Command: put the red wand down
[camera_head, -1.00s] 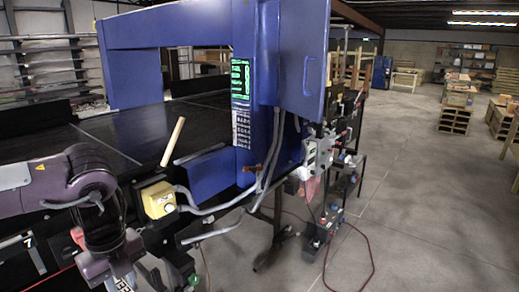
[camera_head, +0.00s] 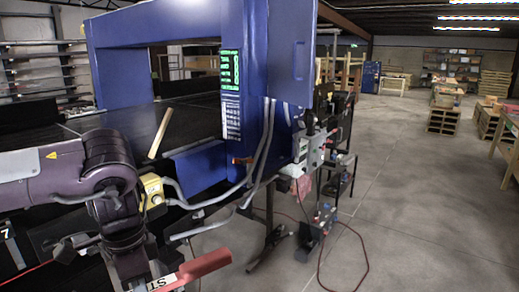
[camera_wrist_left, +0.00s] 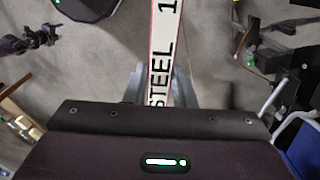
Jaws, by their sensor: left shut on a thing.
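The red wand has a red end (camera_head: 207,265) and a white face lettered "ST" in the head view, low and left of centre. In the wrist view its white, red-edged length (camera_wrist_left: 163,35) reads "STEEL 1" and runs up out of the picture. My left gripper (camera_wrist_left: 160,90) is shut on the wand, with a grey finger on each side of it. The wand is held in the air beside the conveyor, with floor behind it. The lower part of the gripper is cut off in the head view.
The black conveyor belt (camera_head: 185,115) runs through the blue detector frame (camera_head: 197,172). A pale wooden stick (camera_head: 160,133) stands tilted at the belt's edge. A yellow box (camera_head: 152,190), grey conduits (camera_head: 238,187) and a red floor cable are close by. Open floor (camera_head: 420,215) lies right.

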